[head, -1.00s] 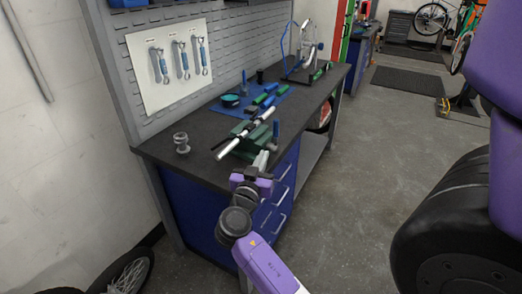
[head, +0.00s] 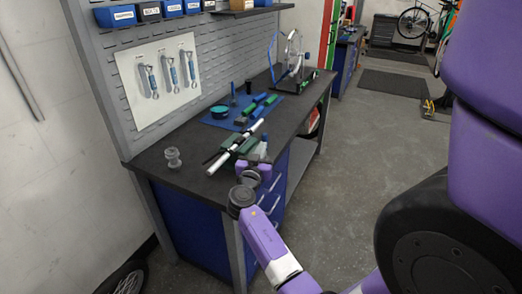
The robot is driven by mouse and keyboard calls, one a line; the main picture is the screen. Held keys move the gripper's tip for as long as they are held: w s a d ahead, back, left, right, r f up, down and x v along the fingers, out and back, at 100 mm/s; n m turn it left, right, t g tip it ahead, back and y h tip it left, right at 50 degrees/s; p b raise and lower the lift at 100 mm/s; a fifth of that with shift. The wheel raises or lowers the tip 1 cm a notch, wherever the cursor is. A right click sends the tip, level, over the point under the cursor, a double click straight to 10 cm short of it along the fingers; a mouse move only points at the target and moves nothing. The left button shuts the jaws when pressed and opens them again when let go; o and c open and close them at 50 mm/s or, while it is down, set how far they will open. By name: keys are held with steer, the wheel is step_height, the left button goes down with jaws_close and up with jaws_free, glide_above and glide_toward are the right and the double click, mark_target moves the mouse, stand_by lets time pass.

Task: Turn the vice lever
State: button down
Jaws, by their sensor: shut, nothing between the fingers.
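The green vice (head: 241,144) sits on the front edge of the dark workbench, with a silver rod or tube (head: 219,163) lying across its jaws. The vice lever cannot be made out clearly; my wrist and gripper cover the front of the vice. My gripper (head: 262,149) is shut and empty at the bench edge, just right of the vice front. I cannot tell whether it touches the vice or its lever.
The workbench (head: 178,178) has a metal spool-like part (head: 173,158) at its near left. A blue mat (head: 217,122) with tools lies behind the vice, and a wheel stand (head: 292,78) stands farther back. Blue drawers (head: 270,196) are below; the floor to the right is clear.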

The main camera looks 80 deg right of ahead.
steer(key=shift+s+d+r+y+b, duration=0.15)
steer(key=shift+d+r+y+b, duration=0.1)
steer(key=shift+d, duration=0.15)
steer(key=shift+s+d+r+y+b, duration=0.1)
steer(key=shift+d+r+y+b, duration=0.15)
steer(key=shift+d, duration=0.15)
stand_by(0.4)
